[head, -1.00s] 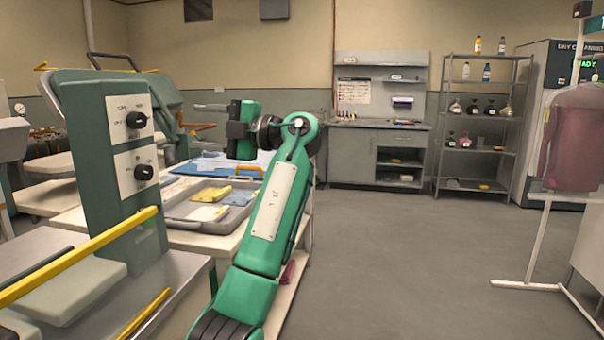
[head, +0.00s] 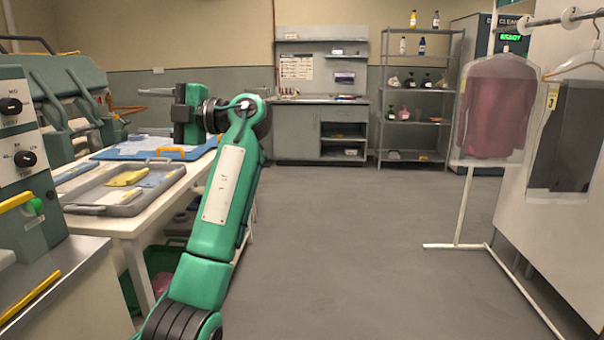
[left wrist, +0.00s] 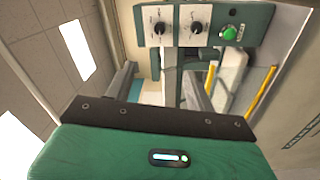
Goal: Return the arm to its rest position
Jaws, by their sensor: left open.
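My left arm (head: 222,185), green with a white panel, rises from the bottom of the head view and bends at the top. Its left gripper (head: 152,92) points left, its grey fingers showing beyond the dark wrist. In the left wrist view the two fingers of the left gripper (left wrist: 160,78) stand apart with nothing between them. Behind them is a green control panel (left wrist: 205,30) with black knobs and a green button. How far the fingers are from it I cannot tell. My right gripper is in neither view.
A white table (head: 135,222) with a grey tray (head: 108,203) and blue board (head: 140,152) stands beside my left arm. On the right, a garment rail (head: 545,22) holds a covered pink garment (head: 493,110) and a dark one (head: 568,140). The middle floor (head: 350,235) is clear.

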